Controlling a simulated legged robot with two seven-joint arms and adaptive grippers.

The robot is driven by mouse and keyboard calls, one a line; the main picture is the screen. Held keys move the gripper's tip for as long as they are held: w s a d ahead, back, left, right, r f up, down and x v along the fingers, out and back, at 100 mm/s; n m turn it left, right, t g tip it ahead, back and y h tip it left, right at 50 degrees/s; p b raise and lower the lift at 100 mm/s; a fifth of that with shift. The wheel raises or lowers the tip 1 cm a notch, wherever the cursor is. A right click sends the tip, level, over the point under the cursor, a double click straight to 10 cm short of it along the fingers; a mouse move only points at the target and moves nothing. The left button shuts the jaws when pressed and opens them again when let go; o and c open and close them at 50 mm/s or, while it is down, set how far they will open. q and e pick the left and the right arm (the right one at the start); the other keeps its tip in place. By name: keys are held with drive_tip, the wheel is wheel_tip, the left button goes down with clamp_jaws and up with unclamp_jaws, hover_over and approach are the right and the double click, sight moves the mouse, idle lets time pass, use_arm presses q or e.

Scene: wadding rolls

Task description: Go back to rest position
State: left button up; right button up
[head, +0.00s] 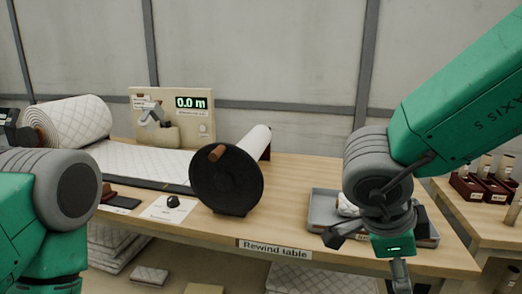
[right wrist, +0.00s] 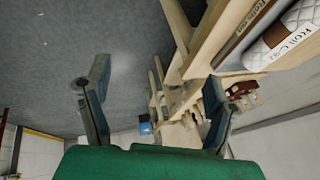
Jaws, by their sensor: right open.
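My right gripper (right wrist: 153,100) is open in the right wrist view. Its two dark fingers stand wide apart with nothing between them; the grey floor and wooden table frames show beyond. In the head view my right arm comes in from the upper right and hangs in front of the rewind table's right end, hiding part of a grey tray. My left arm fills the lower left corner of the head view, and its gripper is out of the picture.
The rewind table (head: 300,217) bears a quilted roll (head: 75,122), a black winding disc (head: 226,182), a display panel (head: 172,102) reading 0.0 m and the grey tray (head: 321,200). A labelled quilted roll (right wrist: 290,38) shows in the right wrist view.

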drive_tip(key=d+f+n+t, duration=0.1)
drive_tip(key=d+f+n, duration=0.4)
drive_tip(key=f, duration=0.6)
drive_tip(key=d+f+n+t, duration=0.2)
drive_tip(key=d+f+n, duration=0.2)
drive_tip(key=f+n, duration=0.45)
drive_tip(key=s+a+f+n+g+y, duration=0.1)
drive_tip(key=s+f+n+g+y, duration=0.1)
drive_tip(key=s+f+n, duration=0.2)
drive_tip(key=s+a+f+n+g+y, duration=0.1)
drive_tip(key=s+f+n+g+y, duration=0.1)
drive_tip(key=s+f, duration=0.8)
drive_tip(key=s+n+y, duration=0.1)
drive_tip(key=s+n, duration=0.1)
drive_tip(key=s, duration=0.5)
drive_tip(key=shift+f+n+g, duration=0.3)
drive_tip(key=shift+n, duration=0.05)
